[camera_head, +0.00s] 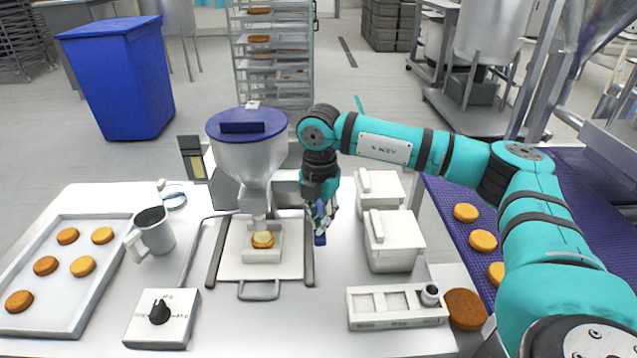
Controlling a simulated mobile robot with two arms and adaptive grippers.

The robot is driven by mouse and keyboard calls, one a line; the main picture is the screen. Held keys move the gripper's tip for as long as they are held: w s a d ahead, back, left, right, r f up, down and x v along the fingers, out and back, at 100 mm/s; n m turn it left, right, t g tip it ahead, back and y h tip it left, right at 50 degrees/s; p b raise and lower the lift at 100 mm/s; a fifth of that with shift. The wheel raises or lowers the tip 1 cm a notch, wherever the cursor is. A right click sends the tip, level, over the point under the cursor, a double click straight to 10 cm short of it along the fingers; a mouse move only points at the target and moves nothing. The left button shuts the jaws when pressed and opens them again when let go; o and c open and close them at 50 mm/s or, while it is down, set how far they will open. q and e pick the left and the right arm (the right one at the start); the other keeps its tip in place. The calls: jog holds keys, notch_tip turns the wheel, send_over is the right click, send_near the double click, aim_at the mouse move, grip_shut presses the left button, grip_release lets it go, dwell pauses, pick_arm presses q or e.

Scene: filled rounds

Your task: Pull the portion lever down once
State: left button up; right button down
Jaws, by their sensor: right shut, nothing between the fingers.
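The filling machine has a steel hopper (248,158) with a blue lid, standing at the back of the white table. A filled round (262,240) sits under its nozzle on a light holder (262,256). My right gripper (321,226) points down just right of the nozzle, its fingers shut with nothing between them. A dark blue grip (320,239), which looks like the end of the portion lever, shows at the fingertips. The rest of the lever is hidden behind my gripper and wrist, and I cannot tell whether they touch. My left gripper is out of view.
White lidded tubs (393,250) stand close right of my gripper. A tray (98,222) of rounds, a metal jug (155,232) and a dial box (162,318) are on the left. A purple conveyor (590,205) with rounds runs at the right.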

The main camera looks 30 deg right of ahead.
notch_tip(320, 180, up, 13)
jog(key=p, duration=0.8)
jog(key=shift+r, duration=0.2)
dwell(0.7)
